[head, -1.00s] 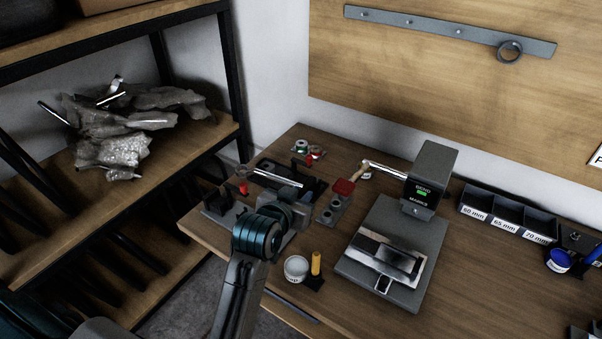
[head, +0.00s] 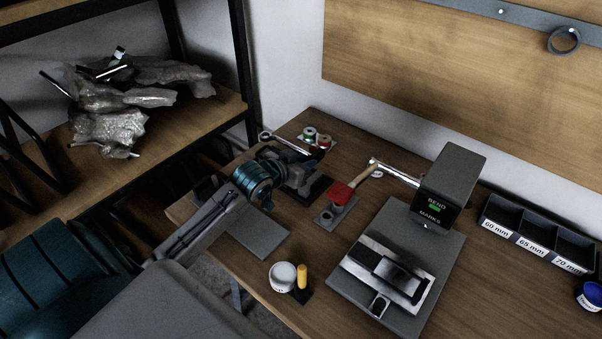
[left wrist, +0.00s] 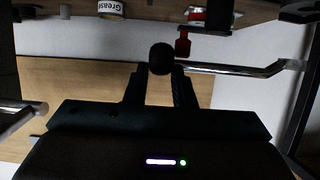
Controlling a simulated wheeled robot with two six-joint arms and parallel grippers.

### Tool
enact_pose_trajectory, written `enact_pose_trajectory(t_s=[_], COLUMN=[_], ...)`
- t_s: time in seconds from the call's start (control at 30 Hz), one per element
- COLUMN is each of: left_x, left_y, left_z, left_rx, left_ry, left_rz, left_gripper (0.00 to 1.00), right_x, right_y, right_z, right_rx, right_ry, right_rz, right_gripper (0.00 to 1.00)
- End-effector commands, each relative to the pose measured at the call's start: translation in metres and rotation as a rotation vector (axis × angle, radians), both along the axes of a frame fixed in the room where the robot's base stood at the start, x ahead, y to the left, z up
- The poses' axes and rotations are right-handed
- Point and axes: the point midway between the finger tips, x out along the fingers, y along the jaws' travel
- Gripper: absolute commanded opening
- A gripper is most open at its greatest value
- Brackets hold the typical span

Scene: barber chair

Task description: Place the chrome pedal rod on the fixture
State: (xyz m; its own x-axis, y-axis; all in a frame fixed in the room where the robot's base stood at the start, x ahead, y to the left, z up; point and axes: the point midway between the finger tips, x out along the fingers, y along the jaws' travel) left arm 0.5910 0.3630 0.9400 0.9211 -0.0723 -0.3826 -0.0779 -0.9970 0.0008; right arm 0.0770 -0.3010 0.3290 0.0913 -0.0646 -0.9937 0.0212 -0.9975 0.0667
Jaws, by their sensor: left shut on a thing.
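My left gripper (head: 298,174) is over the back left of the workbench, shut on the chrome pedal rod (head: 288,144). The rod's ring end points to the back left, and the gripper hides its near part. In the left wrist view a dark round end (left wrist: 162,58) sits between the fingers, and a chrome rod (left wrist: 232,69) with a bent tip runs to the right behind it. A grey plate (head: 258,236), perhaps part of the fixture, lies at the left front of the bench. My arm covers much of that area, so I cannot tell the fixture's full shape. My right gripper is out of view.
The bend-marks machine (head: 446,190) is to the right, beside labelled bins (head: 535,236). A shelf (head: 215,118) borders the left.

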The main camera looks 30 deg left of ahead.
Motion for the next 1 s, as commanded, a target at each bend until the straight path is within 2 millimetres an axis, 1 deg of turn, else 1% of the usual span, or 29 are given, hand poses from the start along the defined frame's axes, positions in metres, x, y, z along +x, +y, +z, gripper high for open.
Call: enact_pose_trajectory(t_s=[0.03, 0.1, 0.27, 0.5, 0.57, 0.87, 0.9, 0.93, 1.0], left_x=[0.000, 0.000, 0.000, 0.000, 0.000, 0.000, 0.000, 0.000, 0.000], left_y=[-0.001, 0.000, 0.000, -0.001, -0.001, -0.001, -0.001, -0.001, -0.001], left_z=[-0.008, -0.018, -0.029, -0.061, -0.064, -0.066, -0.067, -0.067, -0.067], left_rx=[-0.003, -0.001, 0.000, -0.001, 0.001, 0.002, 0.001, 0.001, 0.001], left_ry=[0.001, 0.000, -0.002, 0.000, -0.002, -0.003, -0.001, -0.001, -0.001], left_rz=[0.001, 0.001, 0.000, 0.001, 0.000, -0.001, 0.001, 0.001, 0.001], left_gripper=[0.00, 0.00, 0.00, 0.00, 0.00, 0.00, 0.28, 0.32, 0.32], right_x=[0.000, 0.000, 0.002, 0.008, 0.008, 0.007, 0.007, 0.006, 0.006], right_y=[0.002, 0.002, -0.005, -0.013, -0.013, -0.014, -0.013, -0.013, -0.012], right_z=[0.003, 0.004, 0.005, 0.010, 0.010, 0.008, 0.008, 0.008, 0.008], right_rx=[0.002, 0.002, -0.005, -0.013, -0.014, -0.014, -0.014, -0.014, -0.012], right_ry=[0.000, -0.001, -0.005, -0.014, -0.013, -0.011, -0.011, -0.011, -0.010], right_rz=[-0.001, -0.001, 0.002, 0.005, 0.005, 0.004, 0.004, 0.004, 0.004], right_gripper=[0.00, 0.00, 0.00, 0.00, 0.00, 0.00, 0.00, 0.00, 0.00])
